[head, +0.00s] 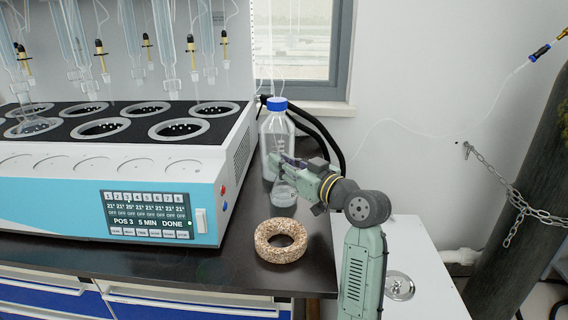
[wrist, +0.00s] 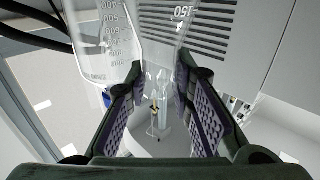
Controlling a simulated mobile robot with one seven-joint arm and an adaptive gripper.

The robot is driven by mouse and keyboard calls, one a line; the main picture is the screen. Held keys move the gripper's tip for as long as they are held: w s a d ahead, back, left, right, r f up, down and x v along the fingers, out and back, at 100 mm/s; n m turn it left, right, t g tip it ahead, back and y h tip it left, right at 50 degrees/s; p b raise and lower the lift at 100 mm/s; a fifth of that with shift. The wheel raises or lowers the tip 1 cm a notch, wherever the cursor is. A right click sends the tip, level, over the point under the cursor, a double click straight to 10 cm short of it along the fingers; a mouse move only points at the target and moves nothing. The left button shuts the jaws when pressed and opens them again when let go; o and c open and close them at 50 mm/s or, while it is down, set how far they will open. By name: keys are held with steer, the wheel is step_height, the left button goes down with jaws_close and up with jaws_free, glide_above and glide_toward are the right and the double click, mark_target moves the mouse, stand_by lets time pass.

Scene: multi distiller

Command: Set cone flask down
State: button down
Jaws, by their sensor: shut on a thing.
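The cone flask (head: 284,192) is clear glass and shows just below my gripper (head: 280,166) in the head view. My gripper is shut on the flask's upper part; the fingers hide its neck. In the wrist view the clear glass of the flask (wrist: 165,40), with a "150" mark, lies between and beyond the two padded fingers (wrist: 158,92). The flask looks upright, in front of the blue-capped bottle and behind the cork ring (head: 281,252). I cannot tell whether its base touches the black bench (head: 215,262).
The clear bottle with a blue cap (head: 277,126) stands close behind the flask. The distiller (head: 80,190), with several ring-edged heating wells, fills the left; its screen reads "POS 3 5 MIN DONE". The empty cork ring lies near the bench's front right. Black hoses run behind the bottle.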

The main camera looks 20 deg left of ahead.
steer(key=shift+f, duration=0.15)
steer(key=shift+f, duration=0.15)
steer(key=c, duration=1.4)
jaws_free()
